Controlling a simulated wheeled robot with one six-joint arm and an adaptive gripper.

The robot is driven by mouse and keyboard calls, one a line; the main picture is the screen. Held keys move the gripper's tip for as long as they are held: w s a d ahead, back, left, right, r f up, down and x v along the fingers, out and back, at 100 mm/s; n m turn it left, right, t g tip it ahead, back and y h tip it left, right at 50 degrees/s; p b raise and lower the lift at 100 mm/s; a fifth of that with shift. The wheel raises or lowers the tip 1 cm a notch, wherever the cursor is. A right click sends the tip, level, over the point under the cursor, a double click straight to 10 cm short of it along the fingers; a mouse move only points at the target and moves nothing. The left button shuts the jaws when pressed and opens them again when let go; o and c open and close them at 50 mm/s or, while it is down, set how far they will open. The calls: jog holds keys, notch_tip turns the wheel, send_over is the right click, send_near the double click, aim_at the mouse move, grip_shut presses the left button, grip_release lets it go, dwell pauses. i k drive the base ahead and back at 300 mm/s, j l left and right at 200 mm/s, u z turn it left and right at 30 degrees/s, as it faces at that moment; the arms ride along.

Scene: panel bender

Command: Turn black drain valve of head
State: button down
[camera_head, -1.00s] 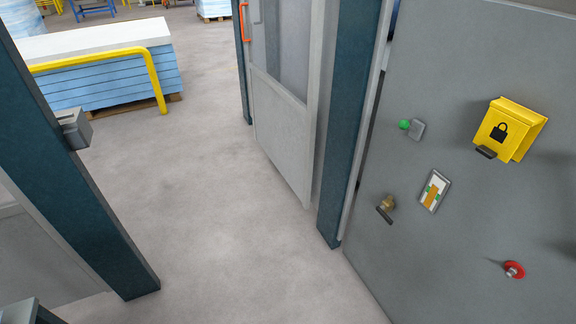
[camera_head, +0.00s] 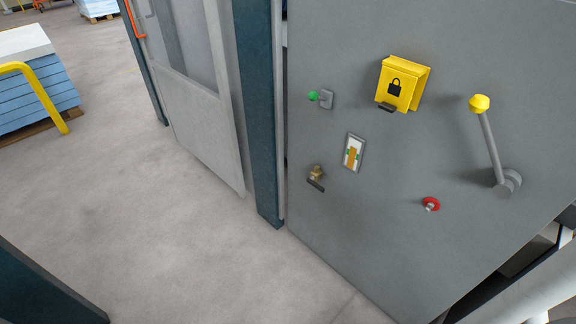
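The drain valve (camera_head: 316,178) is on the lower left part of the grey machine panel (camera_head: 400,245). It has a small brass body and a black lever handle that points down and to the right. Nothing covers it in this view. My gripper is not in view, so whether it is open or shut does not show.
The same panel carries a green button (camera_head: 314,96), a yellow lock box (camera_head: 402,84), a gauge (camera_head: 353,152), a red knob (camera_head: 431,204) and a yellow-tipped lever (camera_head: 490,140). A dark post (camera_head: 258,110) and a grey door (camera_head: 200,110) stand left. The floor (camera_head: 170,240) between is clear.

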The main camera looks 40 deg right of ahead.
aim_at(311, 181)
jog(key=i+l, duration=0.1)
jog(key=i, duration=0.8)
